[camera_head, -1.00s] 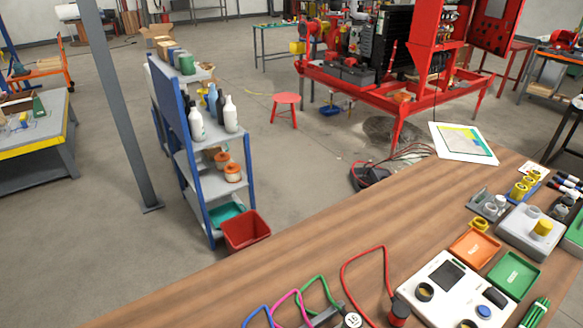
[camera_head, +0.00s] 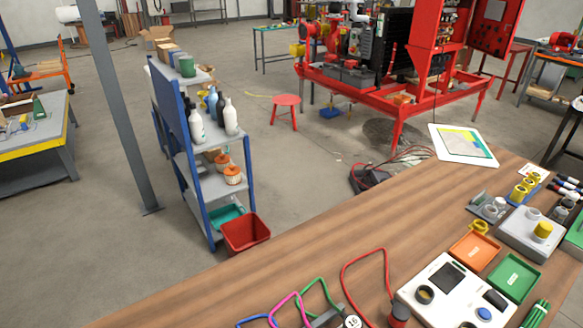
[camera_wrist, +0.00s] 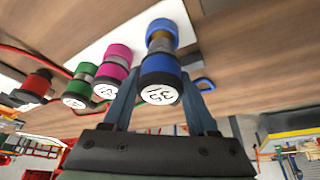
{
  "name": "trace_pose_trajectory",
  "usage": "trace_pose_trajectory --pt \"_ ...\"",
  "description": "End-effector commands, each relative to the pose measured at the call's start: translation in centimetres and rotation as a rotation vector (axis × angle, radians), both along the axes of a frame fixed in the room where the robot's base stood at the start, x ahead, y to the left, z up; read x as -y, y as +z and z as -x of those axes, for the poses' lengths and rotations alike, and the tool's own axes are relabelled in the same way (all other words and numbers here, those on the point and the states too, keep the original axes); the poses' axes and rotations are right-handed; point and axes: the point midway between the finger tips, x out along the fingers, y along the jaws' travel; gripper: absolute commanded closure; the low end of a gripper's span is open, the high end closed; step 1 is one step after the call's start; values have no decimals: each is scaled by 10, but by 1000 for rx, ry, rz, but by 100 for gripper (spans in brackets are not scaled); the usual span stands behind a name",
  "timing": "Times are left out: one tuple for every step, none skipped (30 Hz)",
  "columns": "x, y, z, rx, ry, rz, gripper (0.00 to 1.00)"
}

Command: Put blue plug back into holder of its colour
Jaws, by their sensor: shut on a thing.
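The blue plug (camera_wrist: 161,72), with a dark rim and a white numbered end, is between the two fingers of my gripper (camera_wrist: 158,82) in the wrist view. My gripper is shut on it. Just beyond it is a blue-ringed piece (camera_wrist: 162,29), apparently the blue holder, with a brass-coloured part between the two. The plug looks in line with it, but I cannot tell how far it is inserted. In the head view a blue cable (camera_head: 256,319) shows at the bottom edge; my gripper and the plug are out of that view.
Pink (camera_wrist: 109,76), green (camera_wrist: 77,89) and red (camera_wrist: 37,83) plugs stand close by in a row. In the head view, a white device (camera_head: 447,285) and orange (camera_head: 474,250) and green (camera_head: 514,275) trays occupy the bench's right; its middle is clear.

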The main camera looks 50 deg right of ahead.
Motion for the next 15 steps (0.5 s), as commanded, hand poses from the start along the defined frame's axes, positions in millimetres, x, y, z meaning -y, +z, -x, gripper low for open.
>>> trace_pose_trajectory --pt "0 -1 0 1 0 1 100" --pt "0 -2 0 1 0 1 100" --pt "0 -3 0 1 0 1 100" --pt "0 -3 0 1 0 1 100" --pt "0 -4 0 1 0 1 100" --pt "0 -5 0 1 0 1 100" --pt "0 -5 0 1 0 1 100" --pt "0 -6 0 1 0 1 100" --pt "0 -7 0 1 0 1 100" --pt "0 -7 0 1 0 1 100" --pt "0 -8 0 1 0 1 100" --pt "0 -9 0 0 0 0 100" --pt "0 -10 0 0 0 0 100" --pt "0 -10 0 0 0 0 100" --pt "0 -11 0 0 0 0 100"
